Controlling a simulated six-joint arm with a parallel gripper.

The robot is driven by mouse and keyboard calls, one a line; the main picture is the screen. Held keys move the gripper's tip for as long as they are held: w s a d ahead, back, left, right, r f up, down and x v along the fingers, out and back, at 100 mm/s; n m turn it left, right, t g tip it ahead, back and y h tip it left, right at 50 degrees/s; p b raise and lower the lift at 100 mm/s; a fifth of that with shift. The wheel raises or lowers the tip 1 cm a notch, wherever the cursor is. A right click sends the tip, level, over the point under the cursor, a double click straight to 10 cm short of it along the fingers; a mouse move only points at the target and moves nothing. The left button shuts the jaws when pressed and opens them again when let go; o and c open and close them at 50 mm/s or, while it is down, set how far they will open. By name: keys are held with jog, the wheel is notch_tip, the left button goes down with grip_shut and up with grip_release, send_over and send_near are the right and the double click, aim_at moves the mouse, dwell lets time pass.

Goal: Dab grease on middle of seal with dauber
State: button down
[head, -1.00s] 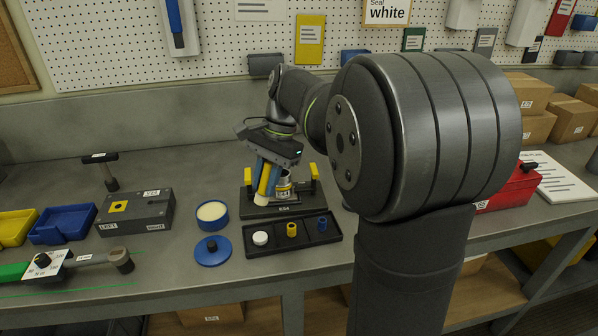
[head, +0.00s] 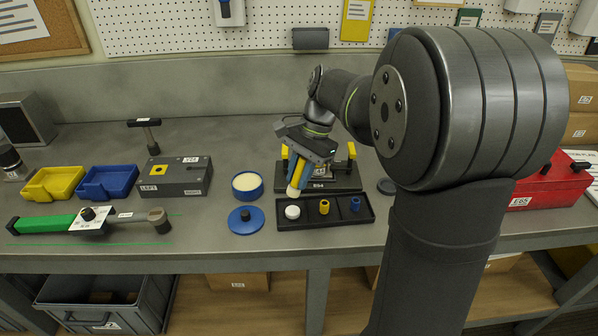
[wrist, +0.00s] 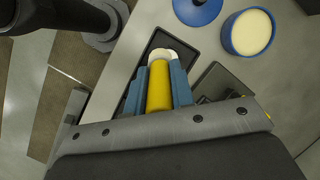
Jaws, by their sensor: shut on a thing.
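My gripper (head: 299,175) is shut on the dauber, a yellow rod (wrist: 160,88) with a pale tip (head: 293,192). The dauber is tilted, tip down, a little above and behind the white seal (head: 292,212) in the head view. The white seal is in the left compartment of the black tray (head: 325,221). In the wrist view the tip overlaps the white seal (wrist: 181,49), so I cannot tell if they touch. The round blue grease tin (head: 248,194) stands open to the left, full of cream-coloured grease.
A yellow part (head: 324,207) and a blue part (head: 355,204) sit in the tray's other compartments. A blue lid (head: 246,221) lies left of the tray. A dark fixture with yellow clamps (head: 351,151) stands behind it. A grey block (head: 180,177) is further left.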

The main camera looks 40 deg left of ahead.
aim_at(299, 193)
jog(key=shift+r, duration=0.5)
jog(key=shift+f, duration=3.45)
jog(key=shift+w+a+f, duration=0.35)
jog(key=shift+a+f, duration=0.05)
jog(key=shift+f, duration=0.1)
jog(key=shift+w+a, duration=1)
jog(key=shift+a, duration=0.1)
jog(key=shift+s+d+f, duration=0.1)
jog(key=shift+s+d, duration=1.15)
jog(key=shift+d, duration=0.1)
jog(key=shift+s+d+r, duration=0.15)
jog(key=shift+r, duration=3.9)
